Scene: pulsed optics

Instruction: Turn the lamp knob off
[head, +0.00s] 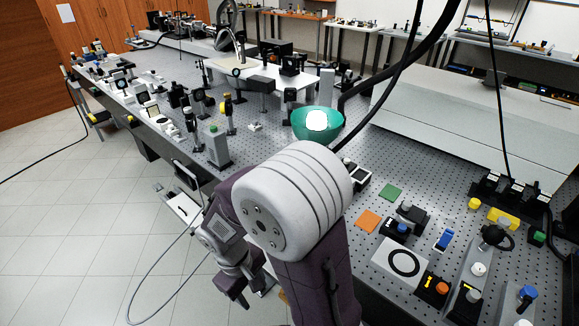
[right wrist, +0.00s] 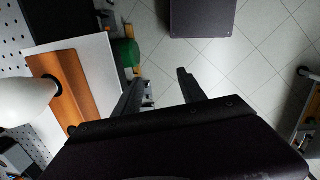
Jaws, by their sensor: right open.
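The lamp (head: 318,124) has a teal shade and a white, glowing bulb that faces me, over the perforated optical table. A thick black arm or cable runs up and right from near it. I cannot make out the lamp's knob for certain. My right gripper (head: 250,288) is low in the head view, beyond the table's left edge and well below the lamp. In the right wrist view its two dark fingers (right wrist: 158,90) are apart with nothing between them, above the tiled floor. My left gripper does not show.
The perforated table (head: 385,165) carries many optical mounts. At the right front are an orange pad (head: 369,221), a green pad (head: 390,192) and several small knobbed devices. In the right wrist view, a green round thing (right wrist: 126,53) lies left of the fingers. Floor (head: 75,235) is open at left.

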